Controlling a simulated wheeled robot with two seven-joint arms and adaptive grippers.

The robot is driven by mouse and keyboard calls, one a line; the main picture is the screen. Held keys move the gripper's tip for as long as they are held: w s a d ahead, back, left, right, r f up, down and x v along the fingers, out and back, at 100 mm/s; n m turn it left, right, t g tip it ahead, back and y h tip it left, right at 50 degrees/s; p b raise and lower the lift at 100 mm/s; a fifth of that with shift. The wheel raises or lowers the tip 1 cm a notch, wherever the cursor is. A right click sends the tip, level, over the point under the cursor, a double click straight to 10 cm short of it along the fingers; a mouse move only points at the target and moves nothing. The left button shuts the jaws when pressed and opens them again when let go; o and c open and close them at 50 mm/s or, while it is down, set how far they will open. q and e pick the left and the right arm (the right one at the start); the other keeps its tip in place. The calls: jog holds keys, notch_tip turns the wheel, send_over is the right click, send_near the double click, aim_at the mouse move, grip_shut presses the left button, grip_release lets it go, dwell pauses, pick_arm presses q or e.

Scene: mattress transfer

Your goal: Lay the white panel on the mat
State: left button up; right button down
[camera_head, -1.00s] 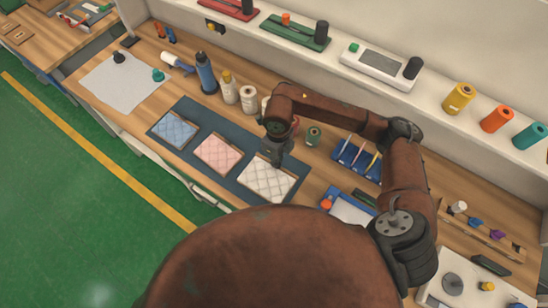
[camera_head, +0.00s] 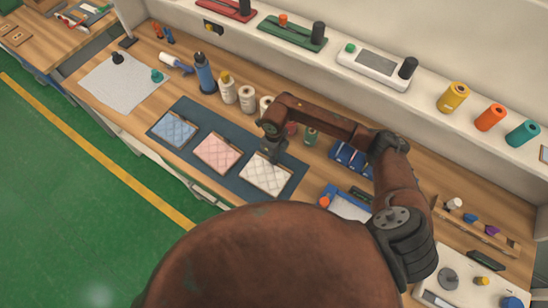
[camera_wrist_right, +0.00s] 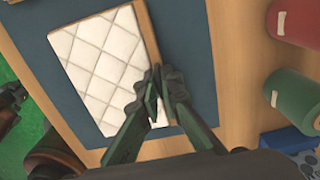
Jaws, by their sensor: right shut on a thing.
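The white panel (camera_head: 266,176) is a quilted pad on a wooden board, over the right end of the dark blue mat (camera_head: 214,124). It also shows in the right wrist view (camera_wrist_right: 96,66), with its wooden edge toward my fingers. My right gripper (camera_head: 268,154) reaches down to the panel's far edge. In the wrist view its fingers (camera_wrist_right: 158,92) are closed on that edge near a corner. The panel looks flat; I cannot tell whether it touches the mat. My left gripper is not in view.
A pink panel (camera_head: 217,152) and a blue panel (camera_head: 173,129) lie on the mat to the left. Spools (camera_head: 247,98) and a blue bottle (camera_head: 205,73) stand behind the mat. A blue tray (camera_head: 350,206) is to the right. The bench's front edge is close to the mat.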

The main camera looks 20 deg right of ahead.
jog(key=shift+f, duration=0.1)
jog(key=c, duration=2.6)
grip_release()
jog(key=shift+f, duration=0.1)
jog(key=o, duration=0.5)
jog(key=shift+r, duration=0.25)
notch_tip(320, 180, up, 12)
jog(key=shift+b, duration=0.8)
